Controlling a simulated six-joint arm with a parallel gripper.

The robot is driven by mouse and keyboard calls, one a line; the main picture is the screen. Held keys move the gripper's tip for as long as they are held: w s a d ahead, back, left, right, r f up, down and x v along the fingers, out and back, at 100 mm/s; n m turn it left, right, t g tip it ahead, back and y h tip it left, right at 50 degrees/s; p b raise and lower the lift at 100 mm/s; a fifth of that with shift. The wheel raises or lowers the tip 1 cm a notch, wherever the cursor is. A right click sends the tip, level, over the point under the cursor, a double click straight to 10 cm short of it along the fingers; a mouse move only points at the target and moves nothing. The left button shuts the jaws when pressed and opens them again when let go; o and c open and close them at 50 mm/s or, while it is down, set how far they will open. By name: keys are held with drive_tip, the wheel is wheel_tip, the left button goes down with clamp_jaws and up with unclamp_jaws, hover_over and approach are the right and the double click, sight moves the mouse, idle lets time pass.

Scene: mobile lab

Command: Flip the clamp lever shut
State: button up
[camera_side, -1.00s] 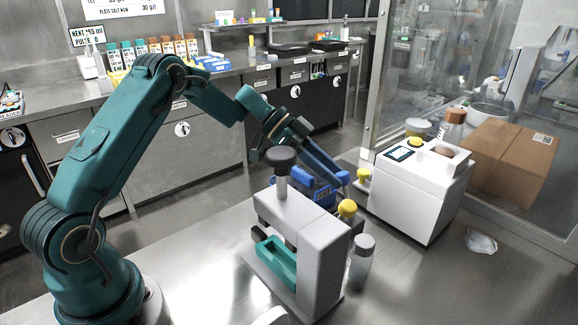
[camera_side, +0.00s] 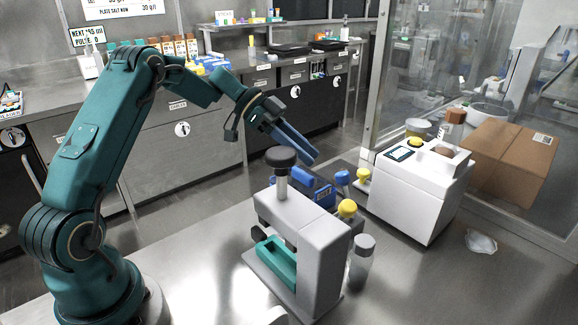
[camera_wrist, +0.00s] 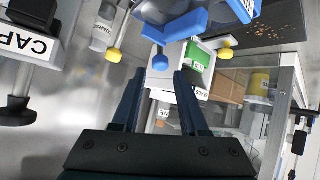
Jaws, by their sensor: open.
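A blue device (camera_side: 316,192) stands on the bench behind the white press frame. A round blue knob (camera_side: 343,177) stands at its right end. In the wrist view the blue body (camera_wrist: 178,25) and its blue knob (camera_wrist: 160,62) show at the top, just beyond the fingertips. I cannot clearly tell which part is the clamp lever, or whether it is shut. My gripper (camera_side: 314,158) is open and empty, above the blue device and up-left of the knob. In the wrist view my gripper (camera_wrist: 160,78) has a clear gap between its fingers, and appears apart from the knob.
The white press (camera_side: 318,235) with a black knob and teal tray stands in front. A grey-capped vial (camera_side: 361,262) and yellow knobs (camera_side: 347,208) are close by. A white instrument (camera_side: 420,190) and a cardboard box (camera_side: 512,165) are at the right. The front-right bench is mostly clear.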

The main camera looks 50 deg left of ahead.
drive_tip(key=shift+v, duration=2.45)
drive_tip(key=shift+a+f, duration=0.15)
drive_tip(key=s+d+n+y, duration=0.5)
drive_tip(key=s, duration=0.6)
drive_tip(key=s+d+n+y, duration=0.4)
drive_tip(key=s+d+n, duration=0.1)
drive_tip(key=s, duration=0.6)
drive_tip(key=shift+d+n+t+y, duration=0.3)
drive_tip(key=shift+d+t+y, duration=0.05)
drive_tip(key=shift+t+y, duration=0.05)
